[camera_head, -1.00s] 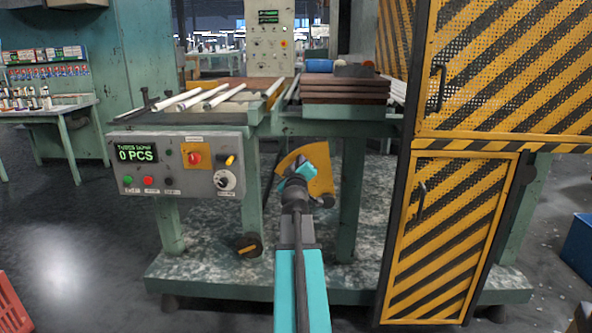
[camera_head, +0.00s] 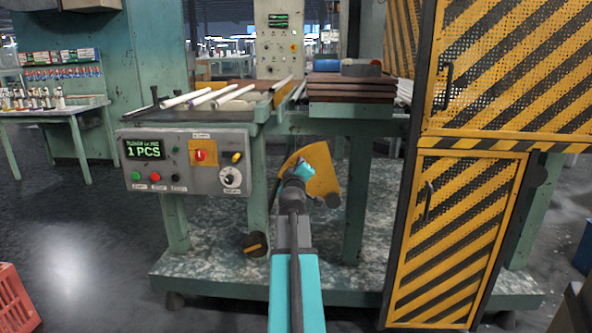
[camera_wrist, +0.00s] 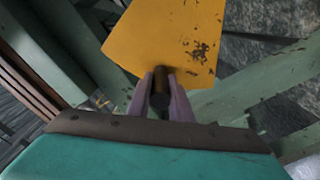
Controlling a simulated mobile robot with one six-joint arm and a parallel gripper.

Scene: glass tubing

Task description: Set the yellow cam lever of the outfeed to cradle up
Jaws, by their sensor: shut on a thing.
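The yellow cam lever (camera_head: 322,172) shows as a scuffed, fan-shaped yellow plate below the machine's table, between its front legs. In the wrist view the plate (camera_wrist: 165,35) fills the upper middle. My gripper (camera_wrist: 162,90) is shut on a dark brown, round-ended grip at the plate's lower edge, with one finger on each side. In the head view my gripper (camera_head: 301,172) is in front of the plate, and my wrist hides its lower left part and the grip. I cannot read any position marks on the lever.
A grey control panel (camera_head: 185,162) with a "1 PCS" display is at the left of the lever. White tubes (camera_head: 210,95) lie on the table above. A green leg (camera_head: 355,200) stands close at right, beside a yellow-black striped guard (camera_head: 460,230).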

